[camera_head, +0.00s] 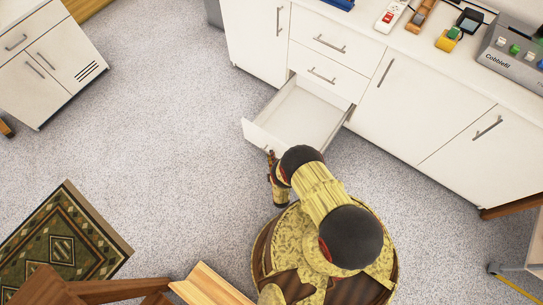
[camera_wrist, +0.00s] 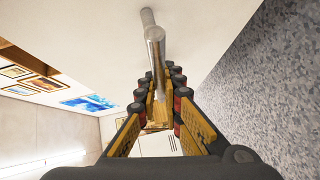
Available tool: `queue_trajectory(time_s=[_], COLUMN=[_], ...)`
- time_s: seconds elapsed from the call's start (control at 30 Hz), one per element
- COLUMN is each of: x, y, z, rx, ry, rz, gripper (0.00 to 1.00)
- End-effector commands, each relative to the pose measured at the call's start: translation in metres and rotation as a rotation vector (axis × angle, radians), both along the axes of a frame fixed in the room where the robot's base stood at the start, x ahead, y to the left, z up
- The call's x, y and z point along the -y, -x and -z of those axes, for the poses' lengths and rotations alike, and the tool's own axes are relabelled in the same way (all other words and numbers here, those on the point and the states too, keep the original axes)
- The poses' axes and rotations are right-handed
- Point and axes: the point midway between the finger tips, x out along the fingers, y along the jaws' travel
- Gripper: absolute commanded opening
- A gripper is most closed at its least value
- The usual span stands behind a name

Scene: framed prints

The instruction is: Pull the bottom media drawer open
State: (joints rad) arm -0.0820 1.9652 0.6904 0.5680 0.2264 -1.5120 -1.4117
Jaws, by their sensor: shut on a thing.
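The bottom drawer (camera_head: 303,113) of the white cabinet is pulled well out in the head view, and its inside looks empty. Its white front panel (camera_head: 266,137) faces my arm, at the lower left of the drawer. My gripper (camera_head: 271,160) is at this front, its fingers partly hidden by my arm. In the wrist view my gripper (camera_wrist: 158,95) has its fingers on both sides of the metal bar handle (camera_wrist: 155,45), shut on it. The drawer front (camera_wrist: 90,35) fills the upper part of that view.
Two shut drawers (camera_head: 331,45) sit above the open one, with shut cabinet doors (camera_head: 385,88) on either side. Several items, including a remote (camera_head: 391,16), lie on the counter. A patterned rug (camera_head: 62,245) and wooden furniture (camera_head: 120,290) are at the lower left. The speckled floor left of the drawer is clear.

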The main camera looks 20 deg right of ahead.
Motion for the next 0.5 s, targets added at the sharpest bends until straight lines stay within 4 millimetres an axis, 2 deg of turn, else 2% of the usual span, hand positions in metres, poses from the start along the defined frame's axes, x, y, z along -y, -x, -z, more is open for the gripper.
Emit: queue_trajectory(time_s=[0.13,0.17,0.5], x=[0.0007,0.0007,0.0003], y=[0.0008,0.0008,0.0002], z=[0.0008,0.0008,0.0003], rx=[-0.002,-0.002,-0.001], ry=[-0.001,-0.001,0.0], rz=[0.002,0.002,0.001], gripper=[0.0,0.1,0.27])
